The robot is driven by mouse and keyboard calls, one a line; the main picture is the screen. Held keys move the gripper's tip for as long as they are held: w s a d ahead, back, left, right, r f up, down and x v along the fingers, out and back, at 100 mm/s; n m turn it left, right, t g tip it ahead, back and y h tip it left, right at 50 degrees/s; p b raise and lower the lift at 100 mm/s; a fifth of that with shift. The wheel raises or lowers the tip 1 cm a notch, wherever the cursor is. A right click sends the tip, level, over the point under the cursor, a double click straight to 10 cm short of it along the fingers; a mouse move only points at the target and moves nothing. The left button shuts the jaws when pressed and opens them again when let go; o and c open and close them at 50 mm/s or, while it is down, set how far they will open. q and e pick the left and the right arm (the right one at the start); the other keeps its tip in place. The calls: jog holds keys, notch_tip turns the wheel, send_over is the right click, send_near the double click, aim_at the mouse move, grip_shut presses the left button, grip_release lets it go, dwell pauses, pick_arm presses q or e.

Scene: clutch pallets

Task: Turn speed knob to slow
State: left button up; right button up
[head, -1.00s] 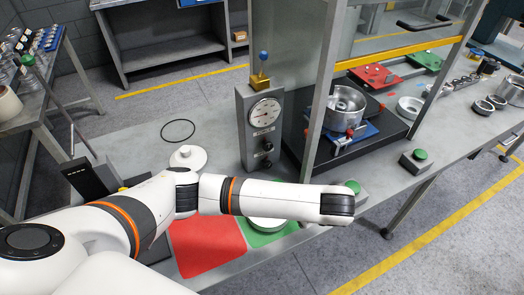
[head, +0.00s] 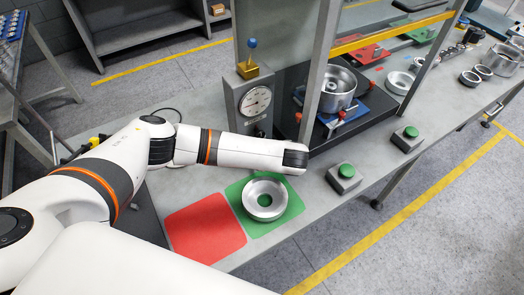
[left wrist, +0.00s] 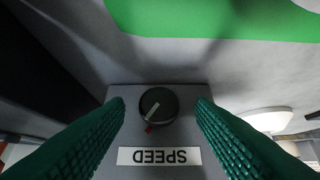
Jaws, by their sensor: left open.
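The speed knob (left wrist: 158,106) is a dark round knob in the left wrist view, with a pale pointer line and a small red mark beside it. The SPEED label (left wrist: 159,156) appears upside down below it. My left gripper (left wrist: 160,103) is open, its green ridged fingers on either side of the knob, with gaps showing on both sides. In the head view the grey control box (head: 232,98) carries a round gauge (head: 255,101). My left arm crosses in front of the lower box and hides the knob and gripper there. My right gripper is out of view.
A green mat (head: 236,197) with a metal ring part (head: 279,190) and a red mat (head: 206,231) lie near the front edge. Green push buttons (head: 346,170) stand to the right. A glazed press frame (head: 322,60) rises just right of the box.

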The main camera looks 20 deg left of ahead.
pick_arm(q)
jog(key=shift+w+a+f, duration=0.2)
jog(key=shift+a+f, duration=0.05)
jog(key=shift+f, duration=0.15)
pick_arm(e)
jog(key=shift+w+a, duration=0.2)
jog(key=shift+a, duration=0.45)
pick_arm(q)
jog(key=c, duration=1)
jog(key=shift+o, duration=0.2)
jog(key=shift+s+a+r+n+t+h+p, duration=0.2)
jog(key=shift+n+t+h+p, duration=0.3)
jog(key=shift+p, duration=0.55)
jog(key=shift+s+f+n+t+h, duration=0.1)
jog(key=shift+f+n+t+h, duration=0.3)
jog(key=shift+t, duration=0.4)
jog(key=shift+r+n+t+h, duration=0.1)
jog(key=shift+n+t+h, duration=0.2)
jog(key=shift+t, duration=0.3)
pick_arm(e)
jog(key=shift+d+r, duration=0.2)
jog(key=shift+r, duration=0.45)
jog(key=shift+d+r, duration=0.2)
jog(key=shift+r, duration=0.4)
pick_arm(q)
jog(key=o, duration=0.8)
jog(key=shift+o, duration=0.8)
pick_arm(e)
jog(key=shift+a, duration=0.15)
